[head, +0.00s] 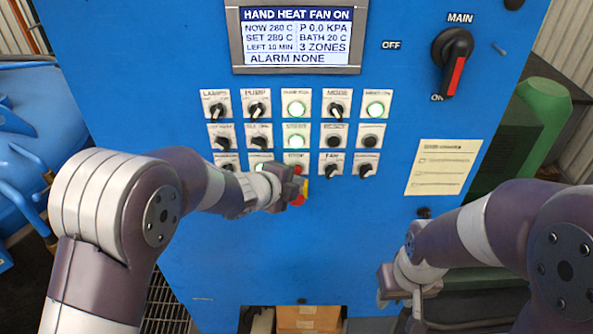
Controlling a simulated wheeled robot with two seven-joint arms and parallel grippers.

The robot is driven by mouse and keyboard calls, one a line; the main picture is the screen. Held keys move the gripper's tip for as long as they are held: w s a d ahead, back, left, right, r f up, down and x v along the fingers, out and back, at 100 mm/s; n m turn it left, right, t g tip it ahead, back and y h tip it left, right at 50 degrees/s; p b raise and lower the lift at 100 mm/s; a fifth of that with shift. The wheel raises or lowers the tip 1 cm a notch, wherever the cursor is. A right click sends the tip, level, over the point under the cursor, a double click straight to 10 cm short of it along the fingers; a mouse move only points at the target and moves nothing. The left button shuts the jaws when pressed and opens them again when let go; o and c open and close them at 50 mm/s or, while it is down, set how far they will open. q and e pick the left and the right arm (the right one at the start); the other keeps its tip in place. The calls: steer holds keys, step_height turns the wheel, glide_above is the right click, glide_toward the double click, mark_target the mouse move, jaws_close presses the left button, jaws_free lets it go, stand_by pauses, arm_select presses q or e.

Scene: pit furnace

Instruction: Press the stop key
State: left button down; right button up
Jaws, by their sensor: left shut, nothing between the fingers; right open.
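The blue control panel (230,255) carries rows of keys and switches. The stop key is in the bottom row under the label STOP (296,157); a little of its red face shows, and my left gripper covers much of it. My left gripper (299,188) is shut and empty, in front of the panel at this key. I cannot tell whether it touches the key. A red and yellow part (297,202) shows just below and behind the gripper, mostly hidden. My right gripper (408,300) is open, low at the right, away from the keys.
A display (297,35) above reads HAND HEAT FAN ON and ALARM NONE. A FAN switch (332,170) is close on the right. A main switch (455,60) and a paper notice (443,167) are further right.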

arm_select(q)
steer(key=shift+w, duration=0.1)
stand_by(0.3)
steer(key=shift+w, duration=0.35)
steer(key=shift+w+p, duration=0.35)
stand_by(0.7)
steer(key=shift+s, duration=0.1)
steer(key=shift+s+b, duration=0.55)
steer(key=shift+s, duration=0.15)
